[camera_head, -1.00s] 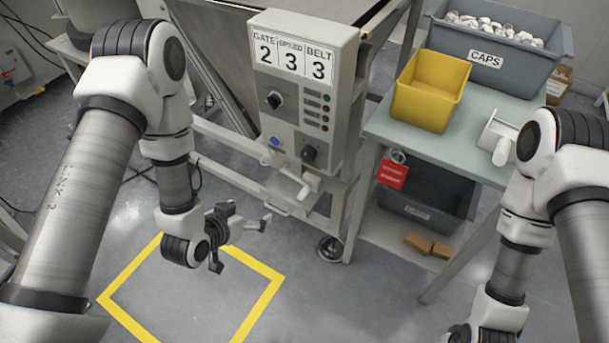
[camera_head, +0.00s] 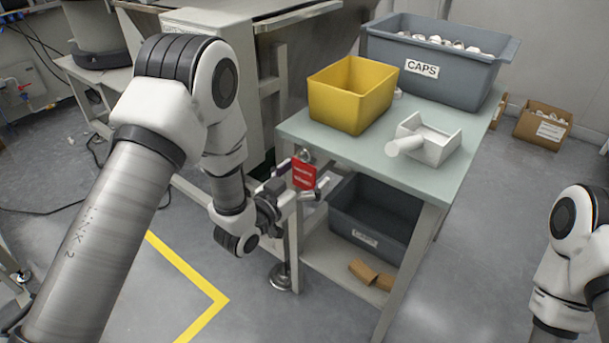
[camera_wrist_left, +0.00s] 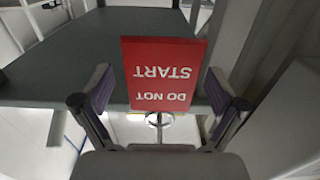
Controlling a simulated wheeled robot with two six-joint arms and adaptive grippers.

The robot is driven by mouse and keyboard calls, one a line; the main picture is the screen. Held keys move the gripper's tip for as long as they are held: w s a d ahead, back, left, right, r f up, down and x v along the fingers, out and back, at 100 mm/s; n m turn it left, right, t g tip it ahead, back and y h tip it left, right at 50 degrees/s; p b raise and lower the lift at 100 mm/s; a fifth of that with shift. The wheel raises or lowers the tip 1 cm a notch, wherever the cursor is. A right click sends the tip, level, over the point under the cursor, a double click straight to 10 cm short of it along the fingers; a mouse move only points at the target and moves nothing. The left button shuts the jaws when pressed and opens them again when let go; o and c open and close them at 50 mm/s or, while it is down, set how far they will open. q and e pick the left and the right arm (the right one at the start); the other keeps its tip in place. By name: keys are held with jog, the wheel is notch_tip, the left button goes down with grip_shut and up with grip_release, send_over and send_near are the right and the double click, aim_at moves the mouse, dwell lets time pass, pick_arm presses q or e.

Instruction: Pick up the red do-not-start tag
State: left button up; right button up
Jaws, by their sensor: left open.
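The red do-not-start tag (camera_head: 304,174) hangs at the left front corner of the green-topped table, below a ring. In the left wrist view the tag (camera_wrist_left: 164,75) shows upside down, with its "DO NOT START" lettering facing the camera and a metal ring (camera_wrist_left: 158,120) beside its lettered end. My left gripper (camera_head: 301,190) is open at the tag. In the wrist view its two fingers (camera_wrist_left: 160,92) stand apart on either side of the tag, with a gap on each side. My right gripper is out of view.
On the table (camera_head: 335,148) stand a yellow bin (camera_head: 350,108), a white tray-like part (camera_head: 438,148) and a grey CAPS bin (camera_head: 455,82). A dark bin (camera_head: 362,222) and small brown boxes (camera_head: 371,274) sit on the lower shelf. A machine frame stands at the left.

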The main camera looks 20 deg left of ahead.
pick_arm(q)
jog(key=c, duration=1.1)
jog(key=shift+r, duration=0.1)
